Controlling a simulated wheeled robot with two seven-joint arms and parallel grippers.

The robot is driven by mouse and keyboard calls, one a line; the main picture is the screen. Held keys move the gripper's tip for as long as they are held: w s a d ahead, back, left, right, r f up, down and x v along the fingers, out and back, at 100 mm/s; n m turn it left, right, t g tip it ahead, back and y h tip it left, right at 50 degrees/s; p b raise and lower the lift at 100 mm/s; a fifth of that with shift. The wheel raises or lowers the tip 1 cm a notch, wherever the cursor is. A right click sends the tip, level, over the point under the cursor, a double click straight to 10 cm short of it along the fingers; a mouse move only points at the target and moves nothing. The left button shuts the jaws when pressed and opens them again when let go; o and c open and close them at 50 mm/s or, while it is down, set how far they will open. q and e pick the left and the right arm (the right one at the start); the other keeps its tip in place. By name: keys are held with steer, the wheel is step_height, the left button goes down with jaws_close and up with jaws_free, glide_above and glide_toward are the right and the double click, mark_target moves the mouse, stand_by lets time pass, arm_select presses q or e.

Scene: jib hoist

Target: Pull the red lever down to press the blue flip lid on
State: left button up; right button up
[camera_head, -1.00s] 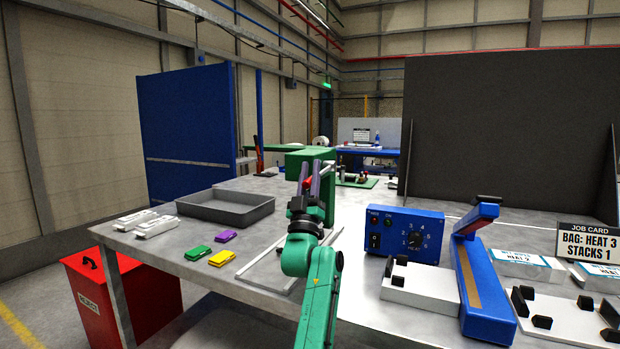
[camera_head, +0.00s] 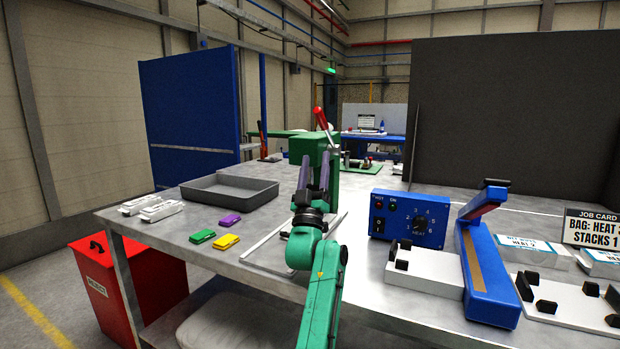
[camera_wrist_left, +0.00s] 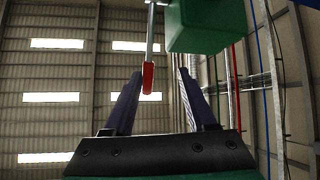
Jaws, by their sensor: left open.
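The red lever (camera_head: 321,118) has a red grip on a metal rod and stands tilted up above the green press (camera_head: 308,146). My left gripper (camera_head: 315,160) is open in front of the press, below the red grip in the head view. In the left wrist view the red grip (camera_wrist_left: 148,78) appears between the two fingers (camera_wrist_left: 160,72), nearer the left one, with nothing clamped. The green press head (camera_wrist_left: 207,25) is at the top there. I cannot make out the blue flip lid; the press's lower part is largely hidden behind my arm. My right gripper is not in view.
Green (camera_head: 201,237), purple (camera_head: 229,220) and yellow (camera_head: 226,242) small pieces lie left of my arm. A grey tray (camera_head: 230,196) is behind them. A blue control box (camera_head: 409,219) and blue sealer (camera_head: 488,272) stand right. A red bin (camera_head: 108,285) is at left.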

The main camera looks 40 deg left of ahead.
arm_select(q)
steer(key=s+d+f+b, duration=0.1)
steer(key=s+d+f, duration=0.2)
steer(key=s+d, duration=0.5)
steer(key=s, duration=0.3)
steer(key=shift+s, duration=0.4)
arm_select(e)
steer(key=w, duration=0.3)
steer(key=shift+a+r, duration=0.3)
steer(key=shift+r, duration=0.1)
arm_select(q)
steer(key=shift+r, duration=0.1)
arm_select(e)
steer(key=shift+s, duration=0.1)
